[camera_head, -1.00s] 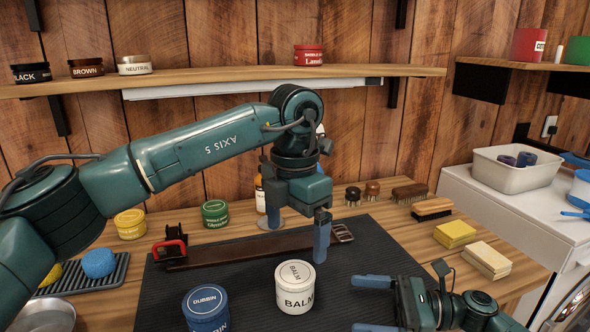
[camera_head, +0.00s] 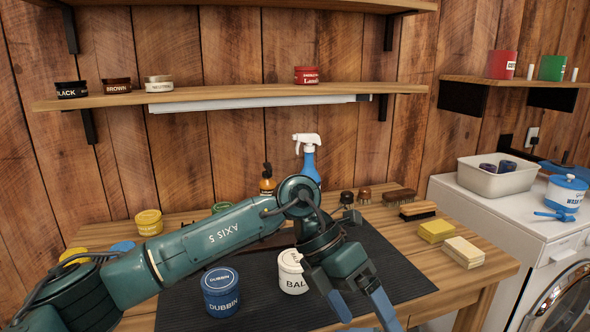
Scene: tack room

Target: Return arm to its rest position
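My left arm reaches in from the left across the workbench. Its gripper (camera_head: 364,308) is low over the front right of the dark mat (camera_head: 400,262), with its two blue fingers spread apart and nothing seen between them. The white balm tin (camera_head: 291,270) stands on the mat just left of this gripper, partly hidden by the arm. The blue dubbin tin (camera_head: 221,292) stands on the mat further left, in front of the forearm. My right gripper is out of view.
Brushes (camera_head: 398,196) and yellow sponges (camera_head: 436,231) lie on the bench right of the mat. A blue spray bottle (camera_head: 309,160) stands behind the arm. A shelf (camera_head: 230,95) with tins hangs above. A pale bin (camera_head: 497,178) sits on the white washing machine at right.

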